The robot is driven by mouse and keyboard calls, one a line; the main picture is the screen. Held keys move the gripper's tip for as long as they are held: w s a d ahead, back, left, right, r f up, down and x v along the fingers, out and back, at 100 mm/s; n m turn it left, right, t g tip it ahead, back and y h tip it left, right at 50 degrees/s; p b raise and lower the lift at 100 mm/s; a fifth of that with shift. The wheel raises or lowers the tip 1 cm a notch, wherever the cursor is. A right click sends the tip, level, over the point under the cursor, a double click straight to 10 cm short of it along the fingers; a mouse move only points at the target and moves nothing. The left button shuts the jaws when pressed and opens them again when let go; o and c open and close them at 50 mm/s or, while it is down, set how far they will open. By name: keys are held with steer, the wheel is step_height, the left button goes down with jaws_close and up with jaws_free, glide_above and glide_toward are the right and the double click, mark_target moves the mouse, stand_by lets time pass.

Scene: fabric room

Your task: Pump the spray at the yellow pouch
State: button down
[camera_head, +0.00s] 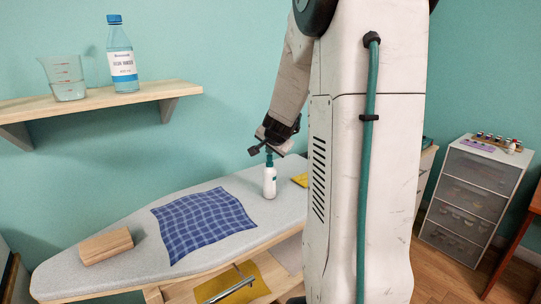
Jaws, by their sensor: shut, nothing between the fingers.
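A white spray bottle (269,182) with a dark green pump head stands upright on the grey ironing board (130,258). My gripper (268,150) is shut and directly above the bottle, at its pump head; whether they touch I cannot tell. A yellow pouch (300,180) lies on the board to the right of the bottle, partly hidden by my column. Another yellow flat thing (232,284) lies on the level below the board, under a metal bar.
A blue checked cloth (203,222) and a wooden block (106,246) lie on the board, left of the bottle. A wall shelf (95,102) holds a measuring cup (66,78) and a blue-capped bottle (122,55). A drawer unit (470,205) stands at the right.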

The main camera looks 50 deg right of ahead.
steer(key=shift+f, duration=0.5)
stand_by(0.4)
steer(key=shift+r, duration=0.4)
step_height(320, 180, up, 6)
stand_by(0.7)
steer(key=shift+w+a, duration=0.1)
stand_by(2.4)
